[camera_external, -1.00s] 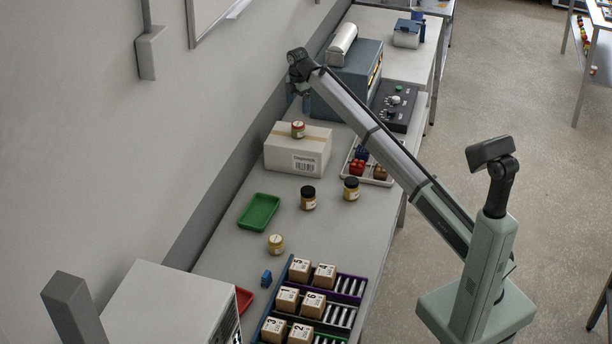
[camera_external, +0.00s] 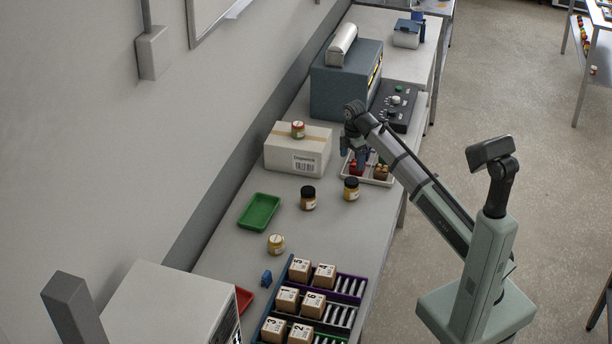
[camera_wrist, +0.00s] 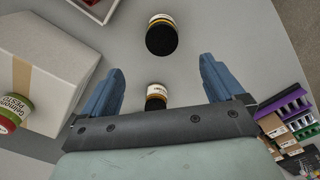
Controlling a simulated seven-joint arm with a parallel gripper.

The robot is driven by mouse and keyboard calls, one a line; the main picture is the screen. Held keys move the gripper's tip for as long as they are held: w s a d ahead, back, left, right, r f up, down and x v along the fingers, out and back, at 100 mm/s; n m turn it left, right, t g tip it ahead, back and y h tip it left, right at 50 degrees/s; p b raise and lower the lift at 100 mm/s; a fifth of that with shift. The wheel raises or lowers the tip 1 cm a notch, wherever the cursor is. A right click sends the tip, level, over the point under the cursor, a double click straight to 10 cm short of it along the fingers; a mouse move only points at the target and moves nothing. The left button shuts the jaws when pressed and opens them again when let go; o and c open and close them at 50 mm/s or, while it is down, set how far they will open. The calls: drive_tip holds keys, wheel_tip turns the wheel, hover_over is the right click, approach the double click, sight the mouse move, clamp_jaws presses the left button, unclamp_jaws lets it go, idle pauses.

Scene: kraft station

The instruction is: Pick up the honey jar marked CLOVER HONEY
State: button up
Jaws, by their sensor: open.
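Two dark-lidded jars stand upright on the bench. One is the right jar (camera_external: 351,189), also at the top of the wrist view (camera_wrist: 161,36); the other is the left jar (camera_external: 308,198), also lower between my fingers in the wrist view (camera_wrist: 156,96). Their labels are too small or cut off to read, so I cannot tell which is CLOVER HONEY. A yellow-lidded jar (camera_external: 276,244) stands nearer the front. My gripper (camera_external: 361,160) is open and empty, above the bench by the tray, behind the right jar; its fingers (camera_wrist: 156,74) also show in the wrist view.
A red-lidded jar (camera_external: 298,130) stands on the cardboard box (camera_external: 285,155). A white tray (camera_external: 377,182) holds several small items. A green tray (camera_external: 259,212) lies left. Bins with numbered boxes (camera_external: 300,269) fill the front. Bare bench surrounds the dark-lidded jars.

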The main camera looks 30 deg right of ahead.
sight(352, 180)
drive_tip(key=shift+s+d+f+m, duration=0.1)
drive_tip(key=shift+s+f+m, duration=0.15)
drive_tip(key=shift+f+m, duration=0.3)
drive_tip(key=shift+w+f, duration=0.1)
drive_tip(key=shift+f, duration=6.35)
drive_tip(key=shift+c, duration=0.3)
drive_tip(key=c, duration=1.3)
drive_tip(key=shift+r, duration=0.15)
drive_tip(key=shift+c, duration=0.2)
